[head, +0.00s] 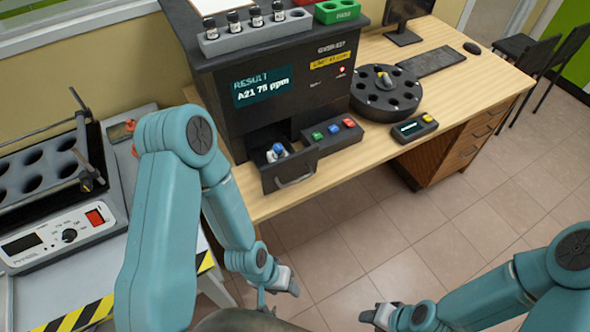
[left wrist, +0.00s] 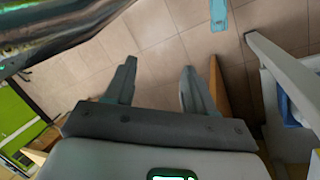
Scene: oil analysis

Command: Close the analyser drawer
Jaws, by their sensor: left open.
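The analyser (head: 300,85) is a dark box on the wooden desk, and its screen reads "RESULT A21 75 ppm". Its drawer (head: 290,173) is pulled out at the lower front, with a handle on its front face. A small vial with a blue top (head: 277,152) stands in the drawer. My left gripper (head: 285,285) is low in front of the desk, below and apart from the drawer. In the left wrist view its two fingers (left wrist: 155,90) are spread with only floor between them. My right gripper (head: 376,314) is at the bottom, away from the desk; its jaws are too small to judge.
A button box (head: 332,134) sits right of the drawer. A round black carousel (head: 385,95) and a small device (head: 414,128) are further right on the desk. Vials in a grey rack (head: 255,32) and a green block (head: 337,11) top the analyser. A heater unit (head: 55,240) stands left. Floor ahead is clear.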

